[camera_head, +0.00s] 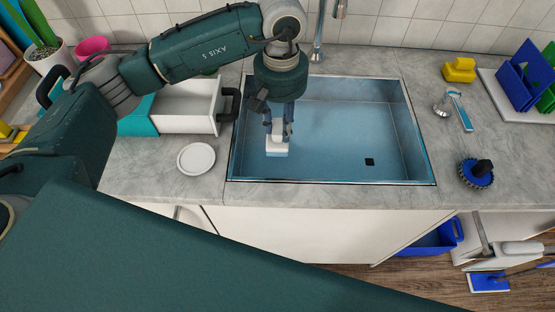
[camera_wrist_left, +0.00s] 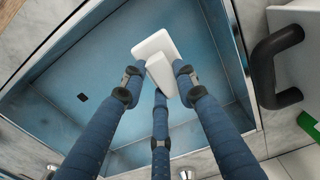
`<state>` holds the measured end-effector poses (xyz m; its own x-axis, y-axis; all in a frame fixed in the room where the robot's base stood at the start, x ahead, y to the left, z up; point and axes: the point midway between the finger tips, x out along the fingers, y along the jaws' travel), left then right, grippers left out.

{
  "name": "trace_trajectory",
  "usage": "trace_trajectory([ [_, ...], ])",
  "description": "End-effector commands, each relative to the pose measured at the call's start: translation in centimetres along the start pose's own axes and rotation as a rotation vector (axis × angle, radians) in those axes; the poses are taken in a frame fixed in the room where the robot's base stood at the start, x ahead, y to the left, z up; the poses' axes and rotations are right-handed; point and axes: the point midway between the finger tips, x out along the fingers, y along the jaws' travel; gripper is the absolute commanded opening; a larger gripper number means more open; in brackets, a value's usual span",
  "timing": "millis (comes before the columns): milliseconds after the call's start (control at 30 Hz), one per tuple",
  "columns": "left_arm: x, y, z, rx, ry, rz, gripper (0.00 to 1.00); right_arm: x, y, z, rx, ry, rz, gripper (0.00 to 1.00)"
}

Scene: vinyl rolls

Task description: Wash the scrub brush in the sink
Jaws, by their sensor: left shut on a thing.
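The sink (camera_head: 330,118) is a wide blue-grey basin set in the grey counter. My left gripper (camera_head: 278,131) reaches down over its left part. Its fingers are shut on a white block-like thing with a pale blue underside, which looks like the scrub brush (camera_head: 277,146). In the left wrist view the fingers (camera_wrist_left: 157,84) close around the white brush (camera_wrist_left: 153,45), with the basin behind it. I cannot tell whether the brush touches the sink floor. The metal faucet (camera_head: 319,38) stands at the back edge; no water stream shows. My right gripper is not in view.
A white plate (camera_head: 196,158) lies left of the sink, near an open white drawer (camera_head: 187,108) with a dark handle. On the right are a yellow object (camera_head: 459,70), a blue-and-white brush (camera_head: 459,111), a round blue brush (camera_head: 476,175) and a rack of blue items (camera_head: 524,75).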

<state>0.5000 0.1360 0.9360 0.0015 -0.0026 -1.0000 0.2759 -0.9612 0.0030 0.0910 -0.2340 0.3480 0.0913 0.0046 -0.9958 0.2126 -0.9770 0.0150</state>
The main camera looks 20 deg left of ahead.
Motion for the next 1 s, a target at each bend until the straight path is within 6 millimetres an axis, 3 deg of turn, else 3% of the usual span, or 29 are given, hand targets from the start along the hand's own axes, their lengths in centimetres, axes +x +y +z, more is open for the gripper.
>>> trace_trajectory([
  [700,-5.2,0.0,0.0,-0.001,0.001,0.000,0.03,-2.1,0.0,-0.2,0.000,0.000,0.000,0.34],
  [1000,-5.9,0.0,0.0,0.000,0.000,0.000,0.03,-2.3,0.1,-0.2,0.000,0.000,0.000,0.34],
])
